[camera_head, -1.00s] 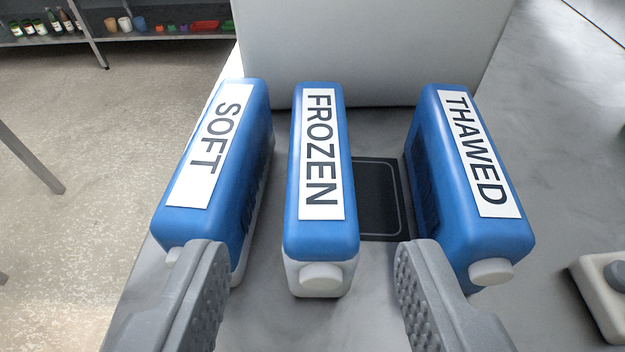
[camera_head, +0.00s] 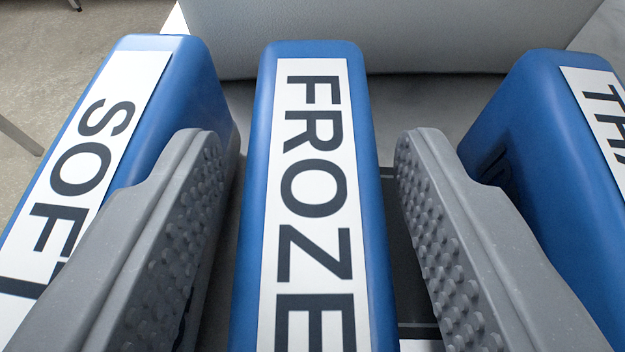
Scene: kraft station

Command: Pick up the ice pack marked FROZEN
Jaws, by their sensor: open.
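The blue ice pack marked FROZEN (camera_head: 261,180) stands upright in the middle of the view, its label facing up; its near end is cut off by the frame. My gripper (camera_head: 308,150) is open, with one grey studded finger on each side of this pack. A gap shows between the pack and the right finger, and a narrower one at the left finger. The ice pack marked SOFT (camera_head: 170,85) stands to the left, partly hidden by the left finger. The ice pack marked THAWED (camera_head: 540,130) stands to the right, its label cut off at the frame edge.
A large pale grey box (camera_head: 380,35) stands close behind the packs. A dark mat (camera_head: 402,270) lies on the table just right of the middle pack. The left finger is very close to the SOFT pack; the right finger overlaps the THAWED pack in view.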

